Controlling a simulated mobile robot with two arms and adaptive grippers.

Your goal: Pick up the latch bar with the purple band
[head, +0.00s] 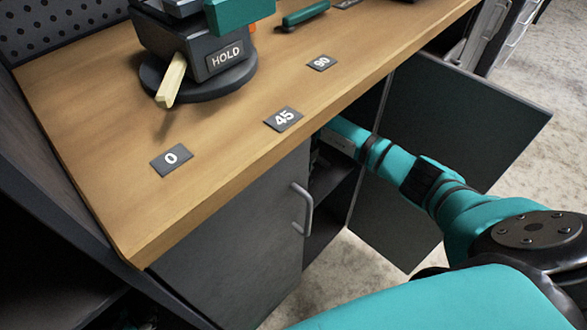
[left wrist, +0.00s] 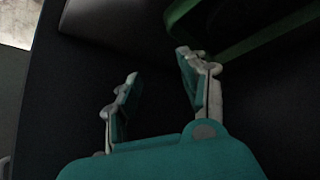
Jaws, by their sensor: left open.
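I see no latch bar with a purple band in either view. My left gripper shows in the left wrist view (left wrist: 158,66), with its two fingers apart and nothing visible between them. It is in a dark space. A green edge or rim (left wrist: 262,42) lies past the right finger at the upper right; what it belongs to is unclear. In the head view my left arm reaches into the open cabinet under the workbench, and its fingers are hard to make out in the shadow. My right gripper is not in view.
The wooden workbench (head: 105,150) carries a dark swivel block marked HOLD (head: 226,57) and cards 0 (head: 171,160), 45 (head: 284,118) and 90 (head: 321,63). A closed door with a handle (head: 303,210) is left of the opening; an open door (head: 460,120) stands to its right.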

